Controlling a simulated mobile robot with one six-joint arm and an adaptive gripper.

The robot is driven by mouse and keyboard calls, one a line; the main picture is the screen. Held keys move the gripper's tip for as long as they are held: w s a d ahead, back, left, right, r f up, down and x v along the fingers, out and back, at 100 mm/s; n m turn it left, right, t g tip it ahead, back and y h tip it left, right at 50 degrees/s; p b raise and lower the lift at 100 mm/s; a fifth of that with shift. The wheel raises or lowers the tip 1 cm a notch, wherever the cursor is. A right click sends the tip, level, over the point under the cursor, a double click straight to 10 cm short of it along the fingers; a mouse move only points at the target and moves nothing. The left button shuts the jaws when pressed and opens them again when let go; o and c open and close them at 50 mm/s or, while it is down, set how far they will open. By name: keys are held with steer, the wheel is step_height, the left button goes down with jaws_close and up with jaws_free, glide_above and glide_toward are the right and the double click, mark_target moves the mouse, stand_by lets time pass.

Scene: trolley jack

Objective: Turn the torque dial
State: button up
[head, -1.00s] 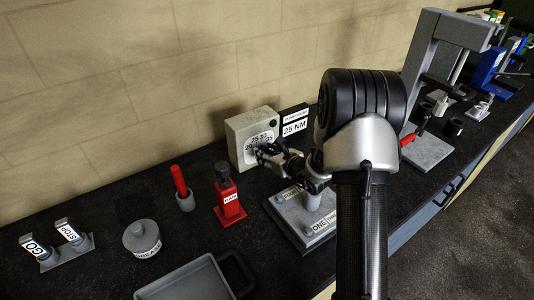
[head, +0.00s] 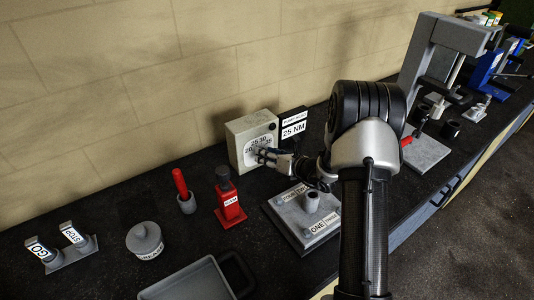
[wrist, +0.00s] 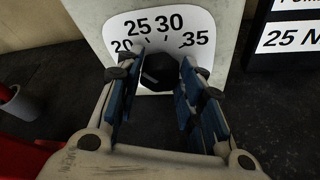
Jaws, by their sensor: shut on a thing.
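The torque dial is a dark knob (wrist: 158,66) on the front of a pale box (head: 236,142). A white scale plate (wrist: 152,27) around it reads 20, 25, 30 and 35. In the wrist view my gripper (wrist: 158,80) has its blue-padded fingers on either side of the knob, shut on it. In the head view my gripper (head: 265,156) is at the box's front face and hides the knob. I cannot read which number the knob points at.
A black sign (head: 293,125) reading 25 NM stands right of the box. A red bottle jack (head: 229,201), a grey cup with a red handle (head: 186,201) and a grey plate with pegs (head: 290,217) stand close by. A grey tray (head: 190,284) lies in front.

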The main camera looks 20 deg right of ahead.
steer(key=shift+d+f+m+y+p, duration=0.15)
steer(key=shift+m+y+p, duration=0.3)
steer(key=shift+m+y, duration=0.4)
steer(key=shift+m, duration=0.25)
steer(key=o, duration=1.1)
steer(key=shift+c, duration=0.2)
steer(key=v, duration=1.2)
